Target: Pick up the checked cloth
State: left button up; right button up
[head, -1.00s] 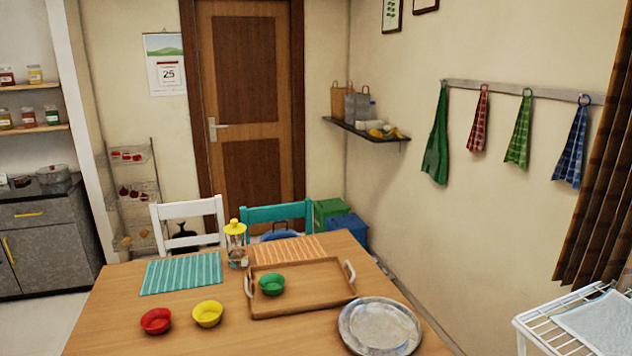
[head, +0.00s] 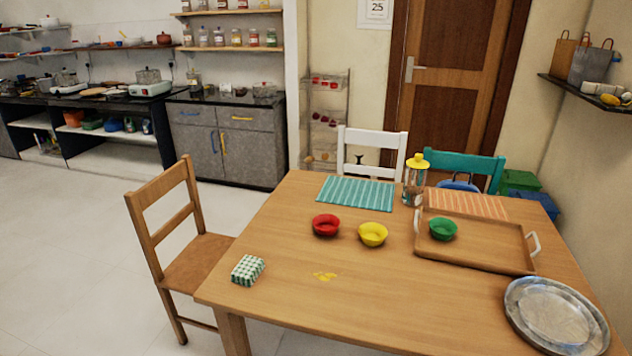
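A folded green-and-white checked cloth (head: 248,270) lies near the left front corner of the wooden table (head: 340,300) in the head view. It looks like a small thick block and nothing covers it. Neither of my grippers shows in the head view.
A yellow spill (head: 325,276) lies right of the cloth. Red (head: 326,225), yellow (head: 373,234) and green (head: 443,229) bowls, a tray (head: 470,263), a bottle (head: 415,180) and a metal plate (head: 555,318) stand farther right. A wooden chair (head: 185,250) stands at the table's left side.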

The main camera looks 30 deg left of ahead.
aim_at(247, 271)
jog(key=u, duration=1.7)
jog(key=l+u, duration=0.4)
jog(key=k+l+u, duration=0.15)
jog(key=u, duration=0.3)
jog(key=k+l+u, duration=0.15)
jog(key=u, duration=0.25)
